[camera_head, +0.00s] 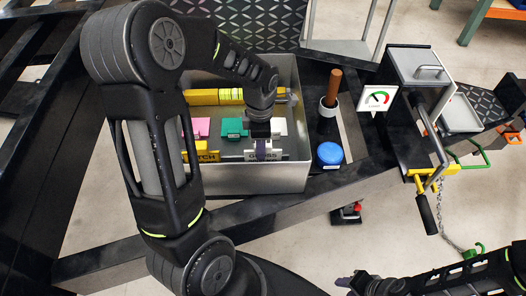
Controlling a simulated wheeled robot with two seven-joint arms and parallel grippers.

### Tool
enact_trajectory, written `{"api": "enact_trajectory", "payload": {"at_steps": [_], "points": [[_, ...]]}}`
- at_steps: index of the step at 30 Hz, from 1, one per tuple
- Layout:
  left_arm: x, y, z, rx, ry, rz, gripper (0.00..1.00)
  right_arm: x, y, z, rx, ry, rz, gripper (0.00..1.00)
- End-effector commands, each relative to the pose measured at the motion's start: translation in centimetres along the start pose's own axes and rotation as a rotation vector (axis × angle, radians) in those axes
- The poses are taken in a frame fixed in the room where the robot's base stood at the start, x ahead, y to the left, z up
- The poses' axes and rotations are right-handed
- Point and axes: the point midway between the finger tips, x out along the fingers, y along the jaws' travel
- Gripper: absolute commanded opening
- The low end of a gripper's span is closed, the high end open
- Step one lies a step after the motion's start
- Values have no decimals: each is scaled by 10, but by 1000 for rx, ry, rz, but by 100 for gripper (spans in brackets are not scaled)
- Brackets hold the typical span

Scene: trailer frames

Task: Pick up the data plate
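A grey metal bin (297,80) stands on the black trailer frame. A light plate with dark lettering (283,155) lies low in the bin near its front wall; it may be the data plate, but the text is too small to read fully. My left gripper (262,149) points down into the bin, right over this plate, and covers part of it. Its fingertips are too small and covered to show whether they are open or hold anything. My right gripper (352,284) is at the bottom edge, far from the bin; its fingers are unclear.
The bin also holds a yellow level (203,97), a teal clip (233,128), a pink block (201,127) and a yellow lettered piece (207,156). A wooden handle (333,87) in a holder, a blue round lid (330,154) and a gauge card (377,98) stand to the right.

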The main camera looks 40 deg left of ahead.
Motion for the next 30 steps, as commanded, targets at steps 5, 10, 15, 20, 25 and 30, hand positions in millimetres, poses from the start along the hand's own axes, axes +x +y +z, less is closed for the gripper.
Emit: {"api": "enact_trajectory", "payload": {"at_steps": [5,10,15,20,25,30], "points": [[0,0,0,0,0,0,26,0,0,0,0,0,0,36],[0,0,0,0,0,0,12,0,0,0,0,0,0,36],[0,0,0,0,0,0,0,0,0,0,0,0,0,36],[0,0,0,0,0,0,0,0,0,0,0,0,0,36],[0,0,0,0,0,0,0,0,0,0,0,0,0,36],[-4,1,0,0,-1,2,0,0,0,0,0,0,0,36]]}}
